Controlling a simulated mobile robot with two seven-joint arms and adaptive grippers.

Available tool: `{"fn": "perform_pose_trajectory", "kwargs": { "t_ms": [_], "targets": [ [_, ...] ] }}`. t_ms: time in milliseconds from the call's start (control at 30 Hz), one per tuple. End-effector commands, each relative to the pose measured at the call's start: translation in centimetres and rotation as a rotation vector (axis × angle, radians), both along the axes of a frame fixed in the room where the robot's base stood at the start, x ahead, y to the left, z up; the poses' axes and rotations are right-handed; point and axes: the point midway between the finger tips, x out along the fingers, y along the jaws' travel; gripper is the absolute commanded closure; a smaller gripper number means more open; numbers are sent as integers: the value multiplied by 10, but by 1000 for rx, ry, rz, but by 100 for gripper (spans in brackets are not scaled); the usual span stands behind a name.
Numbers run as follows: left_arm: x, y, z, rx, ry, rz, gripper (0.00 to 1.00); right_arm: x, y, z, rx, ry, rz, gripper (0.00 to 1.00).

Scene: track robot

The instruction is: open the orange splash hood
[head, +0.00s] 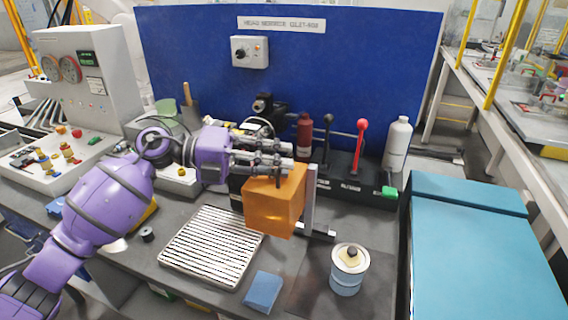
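The orange splash hood (275,205) is a box-like cover on the bench, beside a grey upright post (310,195) on its right. Its front face hangs down, and I cannot tell what is behind it. My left gripper (288,157) reaches in from the left, with its fingers pointing right at the hood's top edge. The fingers overlap the top of the hood in the picture. I cannot tell whether they touch it or hold anything. My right gripper is not in view.
A slatted metal tray (212,245) lies left of the hood. A blue block (263,291) and a round tin (348,270) stand in front. Behind are a lever box (345,175) with black and red levers, a red bottle (304,137), a white bottle (397,143) and a blue panel (350,60).

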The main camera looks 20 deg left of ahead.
Motion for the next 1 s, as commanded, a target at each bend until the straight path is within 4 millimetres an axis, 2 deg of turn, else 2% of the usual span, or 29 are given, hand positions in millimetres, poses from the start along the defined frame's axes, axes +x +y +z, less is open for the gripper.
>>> {"fn": "perform_pose_trajectory", "kwargs": {
  "t_ms": [200, 433, 633, 1000],
  "targets": [
    [-16, 45, 8, 2, 2, 5, 74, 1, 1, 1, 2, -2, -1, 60],
    [-31, 82, 15, 2, 2, 4, 74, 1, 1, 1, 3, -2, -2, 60],
    [-36, 94, 18, 0, 2, 0, 74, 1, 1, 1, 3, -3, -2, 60],
    [-36, 95, 19, 0, 1, 0, 74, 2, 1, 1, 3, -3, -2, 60]
  ]
}}
